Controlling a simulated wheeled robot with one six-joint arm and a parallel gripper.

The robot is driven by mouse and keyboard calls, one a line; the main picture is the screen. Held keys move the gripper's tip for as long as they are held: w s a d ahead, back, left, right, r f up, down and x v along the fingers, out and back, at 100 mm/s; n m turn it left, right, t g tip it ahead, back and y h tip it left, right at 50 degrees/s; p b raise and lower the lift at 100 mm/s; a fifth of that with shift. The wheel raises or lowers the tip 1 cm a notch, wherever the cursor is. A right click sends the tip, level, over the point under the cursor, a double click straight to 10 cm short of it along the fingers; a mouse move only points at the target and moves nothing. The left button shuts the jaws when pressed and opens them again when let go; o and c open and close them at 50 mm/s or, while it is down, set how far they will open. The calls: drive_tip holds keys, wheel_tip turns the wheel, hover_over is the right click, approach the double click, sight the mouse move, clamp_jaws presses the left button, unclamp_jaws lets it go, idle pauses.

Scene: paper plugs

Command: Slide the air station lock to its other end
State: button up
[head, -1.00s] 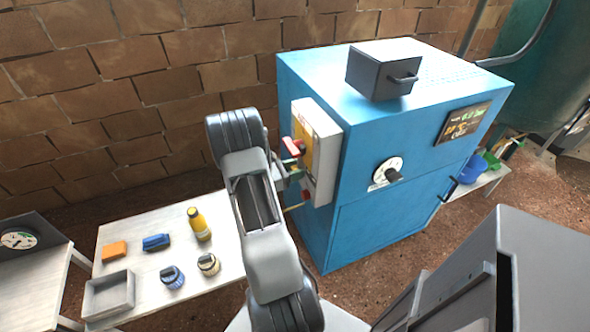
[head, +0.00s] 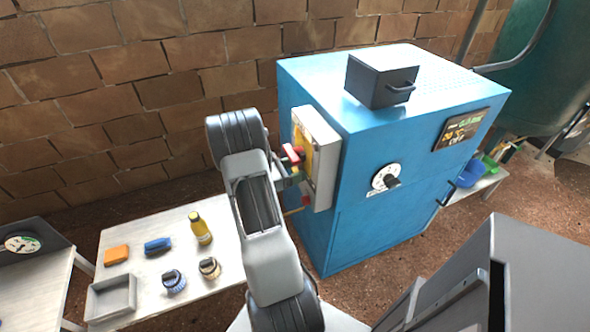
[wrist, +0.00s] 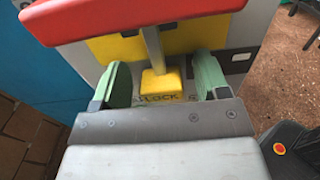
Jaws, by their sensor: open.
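The air station (head: 317,160) is a pale box with a yellow face on the left side of the blue cabinet. Its red handle (wrist: 130,18) crosses the top of the wrist view and also shows in the head view (head: 292,154). The lock (wrist: 160,83) is a small yellow block near lettering that reads "LOCK". My gripper (wrist: 162,82) is open, with one green-padded finger on each side of the lock and a gap visible on both sides. In the head view, my arm hides most of the lock area.
The blue cabinet (head: 365,225) stands right beside the station, with a dark box (head: 375,82) on top and a gauge (head: 386,177) on its front. A pale table (head: 130,240) at left holds a yellow bottle (head: 199,228), a grey tray (head: 110,297) and several small items.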

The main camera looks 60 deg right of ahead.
drive_tip(key=v, duration=1.4)
drive_tip(key=shift+d, duration=0.1)
drive_tip(key=s+a+f+m+y, duration=0.3)
drive_tip(key=s+a+f+y, duration=0.1)
drive_tip(key=y, duration=0.1)
drive_tip(key=a+r+m+t+y+p, duration=0.7)
drive_tip(key=a+r+t, duration=0.3)
drive_tip(key=a+r, duration=0.6)
drive_tip(key=a+m+y, duration=0.1)
drive_tip(key=a, duration=0.2)
drive_tip(key=shift+w+a+y, duration=0.25)
drive_tip(key=shift+a+y, duration=0.05)
drive_tip(key=a+r+t+p, duration=0.1)
drive_tip(key=r, duration=0.2)
drive_tip(key=s+a+r+t+p, duration=0.1)
drive_tip(key=a+r, duration=0.1)
drive_tip(key=r, duration=0.1)
drive_tip(key=a+r+t+y+p, duration=0.1)
drive_tip(key=a+r+t, duration=0.1)
drive_tip(key=r, duration=0.2)
drive_tip(key=shift+s+n, duration=0.2)
drive_tip(key=shift+n, duration=0.1)
